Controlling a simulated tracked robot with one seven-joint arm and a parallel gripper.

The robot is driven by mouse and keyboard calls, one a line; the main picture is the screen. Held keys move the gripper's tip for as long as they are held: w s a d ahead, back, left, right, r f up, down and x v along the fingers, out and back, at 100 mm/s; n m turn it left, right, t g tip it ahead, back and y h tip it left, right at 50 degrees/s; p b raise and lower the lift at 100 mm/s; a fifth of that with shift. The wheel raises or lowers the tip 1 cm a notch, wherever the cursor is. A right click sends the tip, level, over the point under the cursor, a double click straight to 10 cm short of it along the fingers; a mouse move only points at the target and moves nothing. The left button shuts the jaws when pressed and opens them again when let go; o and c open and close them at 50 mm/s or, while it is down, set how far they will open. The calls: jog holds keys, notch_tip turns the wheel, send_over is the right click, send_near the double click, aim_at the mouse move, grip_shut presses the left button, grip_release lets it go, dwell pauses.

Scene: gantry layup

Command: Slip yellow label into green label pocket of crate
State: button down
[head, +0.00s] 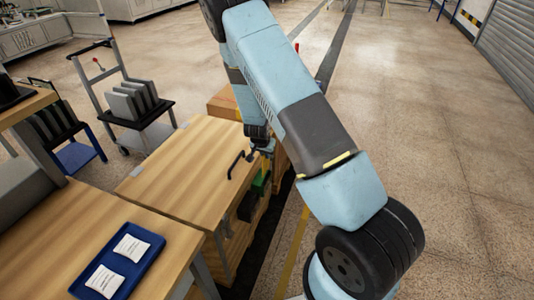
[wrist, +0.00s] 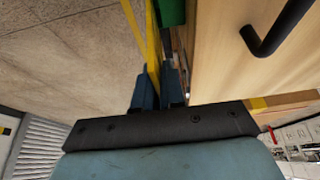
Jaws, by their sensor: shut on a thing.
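My gripper (head: 262,148) reaches down beside the right edge of the wooden bench in the head view. In the wrist view its blue fingers (wrist: 157,88) are shut on the yellow label (wrist: 153,45), a thin upright strip seen nearly edge-on. The green label pocket (head: 261,183) is on the wooden crate side (head: 236,242) below the bench edge, a little under my gripper. The pocket also shows at the top of the wrist view (wrist: 172,10), close to the label but seemingly apart from it. The label's far end is cut off by the frame.
A black handle (head: 235,164) stands on the wooden top (head: 190,165) close to my gripper. A dark pocket (head: 247,206) is beside the green one. A blue tray (head: 124,262) with two white packets is front left. Open floor (head: 440,150) lies right.

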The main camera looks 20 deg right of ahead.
aim_at(266, 167)
jog(key=shift+f, duration=4.3)
jog(key=c, duration=1.1)
grip_release()
jog(key=shift+c, duration=0.2)
jog(key=v, duration=1.3)
jog(key=shift+r, duration=0.3)
